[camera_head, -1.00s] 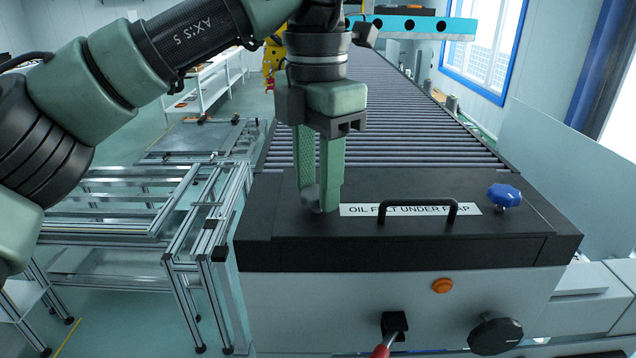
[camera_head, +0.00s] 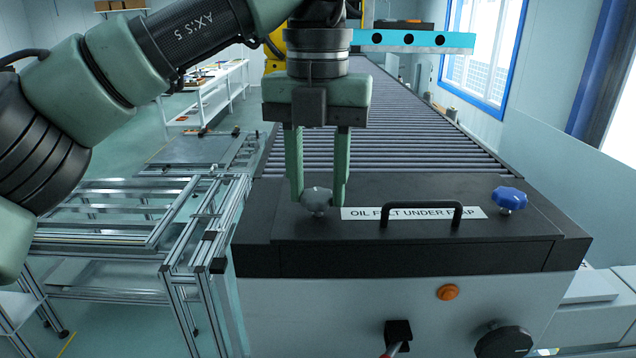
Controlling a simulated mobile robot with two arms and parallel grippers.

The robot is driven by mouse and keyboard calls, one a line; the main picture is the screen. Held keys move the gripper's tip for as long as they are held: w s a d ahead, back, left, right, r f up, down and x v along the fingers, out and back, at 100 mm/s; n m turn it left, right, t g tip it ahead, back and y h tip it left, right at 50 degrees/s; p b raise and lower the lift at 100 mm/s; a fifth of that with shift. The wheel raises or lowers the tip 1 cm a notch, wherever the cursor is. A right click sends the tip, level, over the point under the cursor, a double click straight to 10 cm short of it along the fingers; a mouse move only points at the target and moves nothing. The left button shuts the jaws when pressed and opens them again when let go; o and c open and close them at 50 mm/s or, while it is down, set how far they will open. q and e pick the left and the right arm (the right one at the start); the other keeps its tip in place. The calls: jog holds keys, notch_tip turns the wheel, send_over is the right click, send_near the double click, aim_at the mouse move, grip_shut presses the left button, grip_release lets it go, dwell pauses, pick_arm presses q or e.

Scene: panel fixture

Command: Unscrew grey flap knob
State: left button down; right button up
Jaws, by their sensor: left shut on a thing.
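The grey flap knob (camera_head: 317,200) stands on the left part of the black flap (camera_head: 420,250). My left gripper (camera_head: 320,200) comes down from above, with one green finger on each side of the grey knob. It is shut on the knob, which shows between the fingertips. My right gripper is not in view.
A blue knob (camera_head: 509,198) stands on the right of the flap. A black handle (camera_head: 420,212) rises in front of the white label (camera_head: 365,213). An orange button (camera_head: 448,292) and a black dial (camera_head: 503,342) are on the front panel. A roller conveyor (camera_head: 400,125) runs behind.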

aim_at(317, 194)
pick_arm(q)
jog(key=shift+f, duration=0.1)
dwell(0.5)
jog(key=c, duration=0.9)
grip_release()
notch_tip(317, 194, up, 8)
jog(key=shift+s+p, duration=0.1)
jog(key=shift+p, duration=0.8)
jog(key=shift+f, duration=0.1)
